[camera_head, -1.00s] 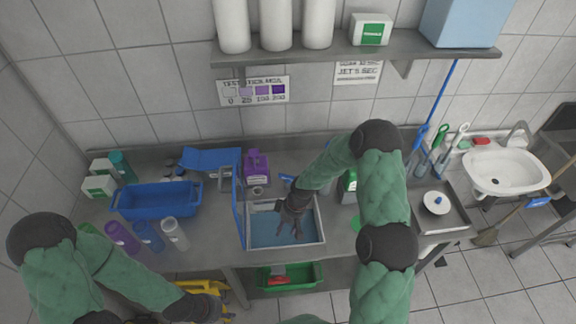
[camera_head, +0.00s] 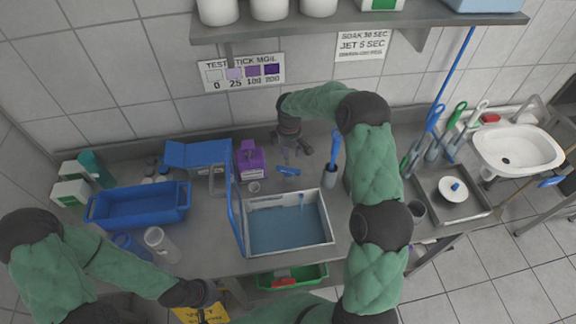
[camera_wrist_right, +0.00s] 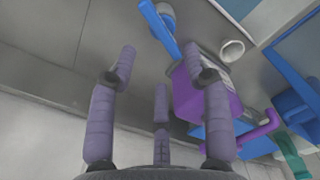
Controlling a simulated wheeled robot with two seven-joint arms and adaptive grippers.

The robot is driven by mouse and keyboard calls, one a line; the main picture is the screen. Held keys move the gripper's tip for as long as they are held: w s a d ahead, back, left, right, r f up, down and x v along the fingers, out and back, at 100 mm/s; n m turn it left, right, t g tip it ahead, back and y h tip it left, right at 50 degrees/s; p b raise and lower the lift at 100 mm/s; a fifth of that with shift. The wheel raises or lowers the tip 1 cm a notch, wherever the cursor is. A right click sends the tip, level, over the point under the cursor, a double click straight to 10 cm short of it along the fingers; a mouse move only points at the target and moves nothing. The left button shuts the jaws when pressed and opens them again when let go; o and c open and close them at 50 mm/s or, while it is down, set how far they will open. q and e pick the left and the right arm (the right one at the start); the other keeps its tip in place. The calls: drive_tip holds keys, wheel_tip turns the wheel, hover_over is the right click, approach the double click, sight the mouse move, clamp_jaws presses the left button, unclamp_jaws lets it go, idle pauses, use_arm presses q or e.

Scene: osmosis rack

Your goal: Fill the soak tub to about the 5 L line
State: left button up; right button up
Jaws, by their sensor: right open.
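The soak tub (camera_head: 330,231) is a pale-rimmed rectangular basin at the middle of the counter, with blue water covering its floor. Its level marks are too small to read. A thin blue streak shows at its back wall; I cannot tell what it is. A blue tap-like handle (camera_head: 288,171) stands behind the tub and also shows in the right wrist view (camera_wrist_right: 158,25). My right gripper (camera_head: 297,153) is open and empty behind the handle, near the wall; its spread fingers show in the right wrist view (camera_wrist_right: 160,85). My left gripper (camera_head: 212,292) is low at the counter's front; its fingers are unclear.
A blue lid (camera_head: 236,212) stands upright at the tub's left edge. A purple jug (camera_head: 250,160) and small white cup (camera_head: 254,187) are behind it. A blue tray (camera_head: 140,205) sits left, a grey holder with a blue-handled tool (camera_head: 334,160) right. A sink (camera_head: 515,148) is far right.

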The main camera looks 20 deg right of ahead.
sight(288, 171)
drive_tip(key=f, duration=0.8)
drive_tip(key=shift+w, duration=0.2)
clamp_jaws()
